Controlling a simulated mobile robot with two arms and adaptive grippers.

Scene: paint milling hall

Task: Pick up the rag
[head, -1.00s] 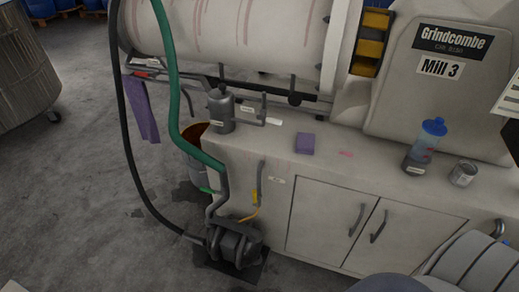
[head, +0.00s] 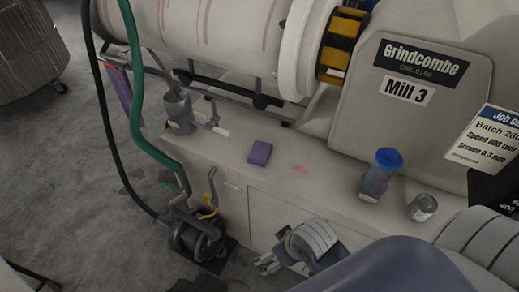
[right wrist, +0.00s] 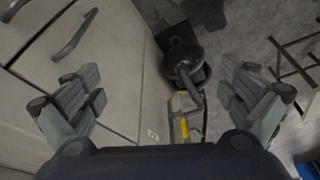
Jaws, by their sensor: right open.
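A purple cloth (head: 122,92), which looks like the rag, hangs below the rail at the left end of the mill in the head view. It is partly behind the black and green hoses. A second purple piece, a small flat block (head: 260,152), lies on the bench top; I cannot tell whether it is a folded cloth or a sponge. My right gripper (head: 268,263) is low in front of the bench cabinet, apart from both. In the right wrist view its fingers (right wrist: 165,100) are spread and empty. My left gripper is not in view.
A pump (head: 198,237) stands on the floor by the bench's left end, with a green hose (head: 138,105) rising from it. A grey canister (head: 179,110), a blue-lidded bottle (head: 379,174) and a tin (head: 422,207) stand on the bench.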

